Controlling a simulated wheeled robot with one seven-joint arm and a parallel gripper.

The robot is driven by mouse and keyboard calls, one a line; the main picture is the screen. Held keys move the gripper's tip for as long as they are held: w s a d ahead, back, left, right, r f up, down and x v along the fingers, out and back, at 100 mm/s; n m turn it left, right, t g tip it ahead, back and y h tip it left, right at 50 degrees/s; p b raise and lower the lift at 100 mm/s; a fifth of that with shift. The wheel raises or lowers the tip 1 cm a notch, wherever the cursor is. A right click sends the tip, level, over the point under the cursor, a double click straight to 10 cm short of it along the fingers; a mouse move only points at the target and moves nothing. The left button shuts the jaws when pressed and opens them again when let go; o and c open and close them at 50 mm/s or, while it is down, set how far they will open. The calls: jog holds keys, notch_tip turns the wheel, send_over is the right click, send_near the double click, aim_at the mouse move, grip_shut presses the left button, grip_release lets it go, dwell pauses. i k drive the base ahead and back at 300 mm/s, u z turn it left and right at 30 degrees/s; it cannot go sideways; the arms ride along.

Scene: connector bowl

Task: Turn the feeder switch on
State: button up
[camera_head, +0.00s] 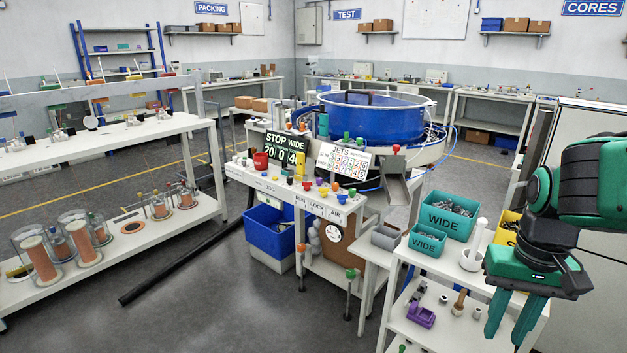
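The blue feeder bowl (371,118) stands on a white bench at the middle. In front of it is a white control panel (290,192) with several coloured knobs and buttons. Its front edge carries small labels that read like JOG, RUN, LOCK and AIR. I cannot tell which control is the feeder switch or how it is set. My gripper (512,320) is at the lower right, pointing down, with its two green fingers apart and nothing visible between them. It is well to the right of the panel, in front of the white shelf unit.
Teal WIDE bins (446,214) and a white mortar (473,258) stand on the shelf unit (440,335) beside my gripper. A metal chute (396,188) juts out below the bowl. A black bar (175,268) lies on the floor.

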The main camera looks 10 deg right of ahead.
aim_at(307, 185)
jog(key=i, duration=0.95)
jog(key=u, duration=0.1)
